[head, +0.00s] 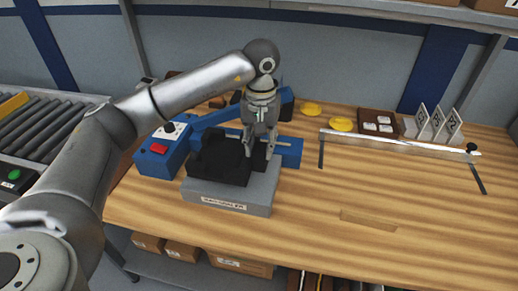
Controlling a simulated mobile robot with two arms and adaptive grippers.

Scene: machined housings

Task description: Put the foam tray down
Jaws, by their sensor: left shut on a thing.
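The black foam tray (218,160) is at the left part of the wooden bench, over a grey block (232,197) with a white label on its front. My left gripper (258,150) points down at the tray's right side and is shut on it. The fingertips are partly lost against the black foam. I cannot tell whether the tray's underside touches the grey block. My right gripper is out of the picture.
A blue device (162,151) with a red button stands left of the tray. Yellow discs (341,124), a brown tray (378,122) with white pieces, and upright marked cards (438,124) line the back. A metal rail (400,144) crosses the bench. The front right is mostly clear.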

